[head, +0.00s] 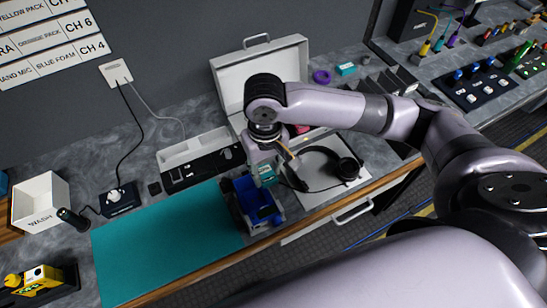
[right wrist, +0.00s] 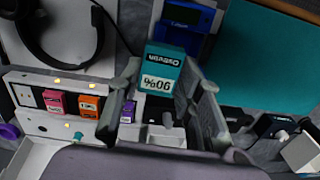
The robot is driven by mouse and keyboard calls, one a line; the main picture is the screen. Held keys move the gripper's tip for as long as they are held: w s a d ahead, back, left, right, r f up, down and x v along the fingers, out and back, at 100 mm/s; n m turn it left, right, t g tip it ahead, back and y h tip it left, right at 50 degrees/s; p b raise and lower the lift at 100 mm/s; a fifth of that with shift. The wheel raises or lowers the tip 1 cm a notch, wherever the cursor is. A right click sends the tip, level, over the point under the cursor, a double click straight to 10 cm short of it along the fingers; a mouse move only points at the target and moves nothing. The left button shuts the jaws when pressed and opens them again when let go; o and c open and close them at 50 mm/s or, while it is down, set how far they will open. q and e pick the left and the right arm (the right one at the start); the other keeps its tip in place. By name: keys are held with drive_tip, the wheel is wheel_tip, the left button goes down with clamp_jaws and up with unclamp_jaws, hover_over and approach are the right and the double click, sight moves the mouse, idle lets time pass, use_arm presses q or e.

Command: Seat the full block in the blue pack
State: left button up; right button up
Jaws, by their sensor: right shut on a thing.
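My right gripper (head: 268,163) is shut on a teal block (head: 266,173), held just above and beside the blue pack (head: 243,204). In the head view the pack is at the right end of the teal mat (head: 165,240). The gripper and arm partly hide the block and the pack's back. My left gripper is not in view.
A white open case (head: 246,72) stands behind; pink (right wrist: 55,100), orange (right wrist: 89,107) and purple (right wrist: 128,111) blocks show near the gripper. Headphones (head: 347,168) lie right of the pack. A white WASH bin (head: 42,207) and yellow device (head: 36,278) are at left. The mat's left is clear.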

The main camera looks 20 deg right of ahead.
drive_tip(key=a+f+p, duration=0.3)
drive_tip(key=p, duration=0.1)
drive_tip(key=shift+a, duration=0.2)
idle(0.3)
drive_tip(key=shift+f, duration=0.8)
hover_over(256, 199)
drive_tip(key=shift+f+b, duration=0.45)
drive_tip(key=shift+f, duration=1.6)
